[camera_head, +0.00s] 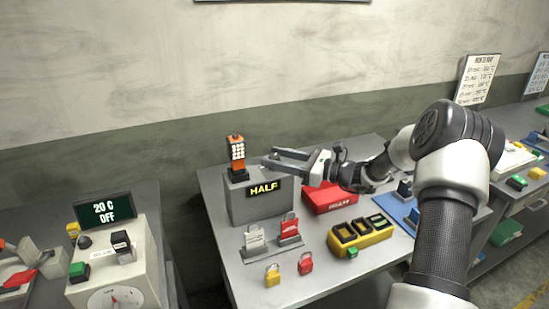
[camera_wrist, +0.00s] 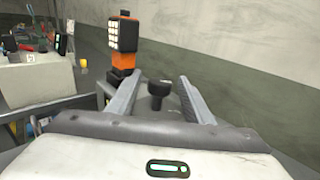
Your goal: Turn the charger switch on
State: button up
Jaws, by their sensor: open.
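The charger is a grey box (camera_head: 240,207) with a black display (camera_head: 263,189) reading HALF in yellow. An orange device (camera_head: 236,151) with a pale keypad stands upright on its top left; it also shows in the wrist view (camera_wrist: 123,45). My gripper (camera_head: 268,160) is open above the right part of the box top, beside the orange device. In the wrist view a black knob-like switch (camera_wrist: 158,90) shows between the two spread fingers (camera_wrist: 158,84), apart from both. In the head view my gripper hides the switch.
A red box (camera_head: 330,199) and a yellow tray (camera_head: 362,240) stand right of the charger. Tags and small padlocks (camera_head: 305,263) are in front. The wall is close behind.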

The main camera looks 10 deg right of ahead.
jog(key=v, duration=1.6)
jog(key=shift+d, duration=0.25)
jog(key=shift+s, duration=0.1)
